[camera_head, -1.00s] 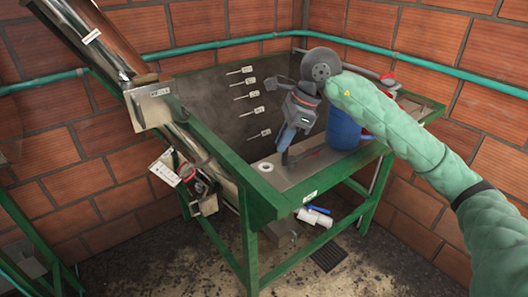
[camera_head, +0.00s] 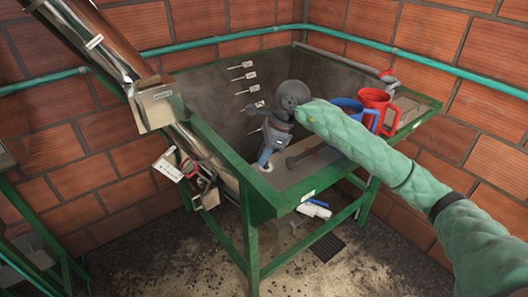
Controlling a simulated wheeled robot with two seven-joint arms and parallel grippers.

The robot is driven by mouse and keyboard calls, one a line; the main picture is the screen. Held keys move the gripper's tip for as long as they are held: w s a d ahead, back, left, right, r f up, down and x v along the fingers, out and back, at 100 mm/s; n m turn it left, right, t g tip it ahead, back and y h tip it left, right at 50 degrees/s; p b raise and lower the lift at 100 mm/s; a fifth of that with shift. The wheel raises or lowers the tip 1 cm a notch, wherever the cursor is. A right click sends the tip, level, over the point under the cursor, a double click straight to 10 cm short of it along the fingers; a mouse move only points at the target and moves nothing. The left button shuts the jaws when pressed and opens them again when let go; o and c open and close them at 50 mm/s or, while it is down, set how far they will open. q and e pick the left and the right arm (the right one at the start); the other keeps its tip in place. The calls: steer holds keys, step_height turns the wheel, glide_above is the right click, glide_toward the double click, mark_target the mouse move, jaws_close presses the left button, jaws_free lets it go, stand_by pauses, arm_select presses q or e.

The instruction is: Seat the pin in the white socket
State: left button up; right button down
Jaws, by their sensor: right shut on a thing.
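My right gripper (camera_head: 270,138) is shut on a blue pin (camera_head: 266,153), held nearly upright with a slight tilt. The white socket (camera_head: 266,169) is a pale ring in the grey worktop (camera_head: 294,178), near its left end. The pin's lower end is right at the socket in the picture. I cannot tell whether it is inside the ring, touching it or just above it. The gripper and wrist hide the pin's upper part. My left gripper is not in view.
A dark tool (camera_head: 308,155) lies on the worktop just right of the socket. A blue mug (camera_head: 345,104) and a red mug (camera_head: 379,102) stand farther back, behind my right arm. A steel chute (camera_head: 110,55) slopes down on the left. The green frame (camera_head: 230,173) borders the worktop.

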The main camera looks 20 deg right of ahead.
steer(key=shift+f, duration=0.3)
steer(key=shift+f, duration=0.1)
steer(key=c, duration=1.4)
jaws_free()
